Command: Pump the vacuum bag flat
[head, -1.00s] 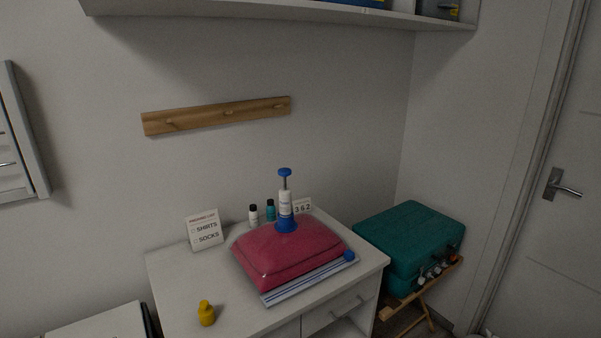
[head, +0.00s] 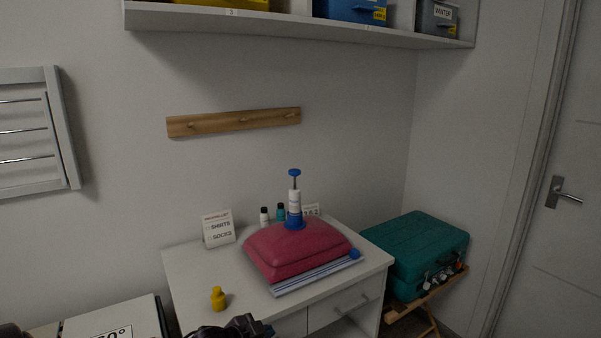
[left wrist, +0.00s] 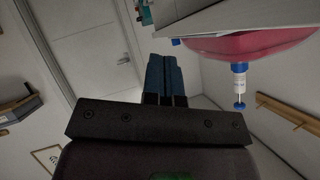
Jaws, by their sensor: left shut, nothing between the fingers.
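The puffy pink-red vacuum bag (head: 298,247) lies on the white dresser top, with a blue-striped clear edge at its front. A white hand pump (head: 294,202) stands upright on the bag, on a blue base. Its blue knob (head: 295,172) is raised, with some rod showing. My left gripper (head: 264,329) is low at the picture's bottom edge, in front of the dresser and apart from bag and pump. The left wrist view shows its blue fingers (left wrist: 165,75) shut and empty, with the pump (left wrist: 239,80) at the right. My right gripper is not in view.
On the dresser (head: 205,272) stand a list sign (head: 218,229), a yellow bottle (head: 218,299), two small bottles (head: 272,215) and a number card. A teal suitcase (head: 415,252) sits on a wooden stand at right. A shelf and peg rail (head: 235,122) are above.

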